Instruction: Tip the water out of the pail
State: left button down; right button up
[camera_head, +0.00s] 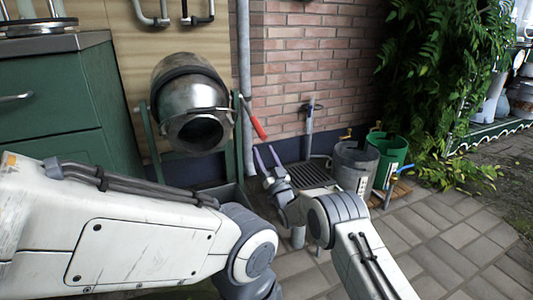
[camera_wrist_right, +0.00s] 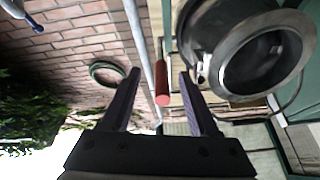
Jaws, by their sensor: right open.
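A round metal vessel (camera_head: 190,95) hangs in a green stand against the wooden wall, its open mouth facing me. It also shows at the upper right in the right wrist view (camera_wrist_right: 205,40). I cannot tell whether it is the pail, and I see no water in it. A lever with a red handle (camera_head: 254,120) is at its right side. My right gripper (camera_head: 266,152) is open and empty, just below the handle in the head view. In the right wrist view the red handle (camera_wrist_right: 161,88) appears between the open fingers (camera_wrist_right: 159,76), with contact unclear. My left gripper is hidden or out of view.
A grey bucket (camera_head: 354,168) and a green bucket (camera_head: 388,150) stand right of my right gripper, near a floor grate (camera_head: 308,174). A green cabinet (camera_head: 65,100) is at left. A grey pipe (camera_head: 244,70) runs down the wall. Paving at lower right is clear.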

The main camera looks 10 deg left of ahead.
jog(key=shift+p+v, duration=0.3)
jog(key=shift+v, duration=0.8)
